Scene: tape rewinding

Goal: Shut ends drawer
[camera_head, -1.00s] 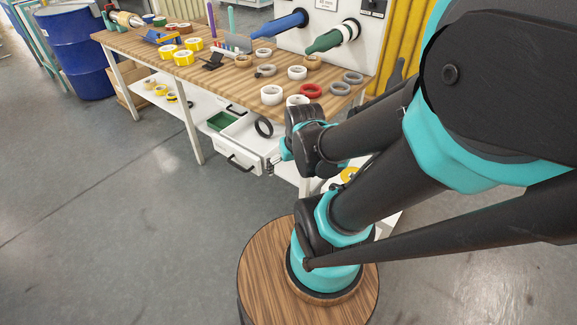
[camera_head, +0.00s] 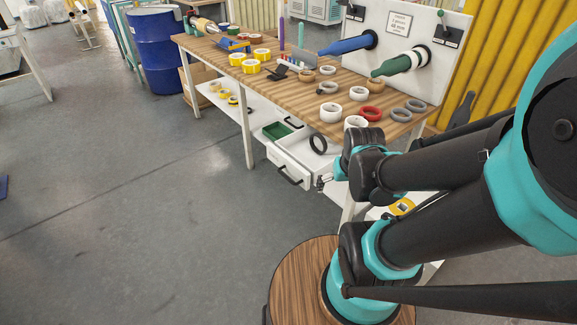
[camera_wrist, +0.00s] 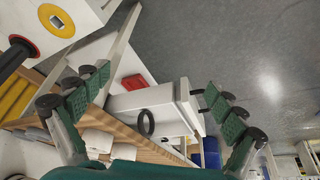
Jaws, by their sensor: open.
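A white drawer (camera_head: 285,159) under the workbench is pulled out, with a dark handle (camera_head: 290,177) on its front. A black ring (camera_head: 318,143) stands at its right side. I cannot tell from any label whether this is the ends drawer. In the wrist view the drawer front (camera_wrist: 188,108) and the black ring (camera_wrist: 145,123) show between my fingers. My gripper (camera_wrist: 157,82) is open and empty, its fingers spread to both sides of the drawer in that view. In the head view my gripper (camera_head: 324,182) is just right of the handle, its fingertips small and partly hidden.
The wooden workbench (camera_head: 300,95) holds several tape rolls, including a red roll (camera_head: 370,114). A round wooden stool-like top (camera_head: 300,280) is below my arm. The floor left of the drawer is clear.

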